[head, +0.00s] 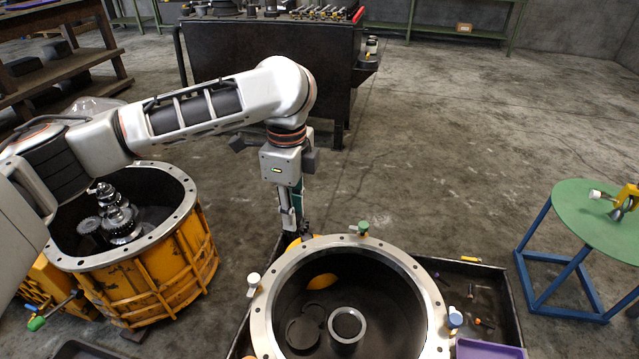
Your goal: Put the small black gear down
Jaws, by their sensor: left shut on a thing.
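My left gripper (293,222) points down just behind the far left rim of the round grey-rimmed housing (258,318). It is shut on a small dark thing at its fingertips, taken to be the small black gear. The gear is mostly hidden and its teeth cannot be made out. I cannot tell whether it touches anything below. My right gripper is not in view.
The housing stands in a black tray (507,312) and holds a grey ring (362,325). A yellow housing (165,277) with metal gears (122,222) is at left. A green round table (590,225) stands at right.

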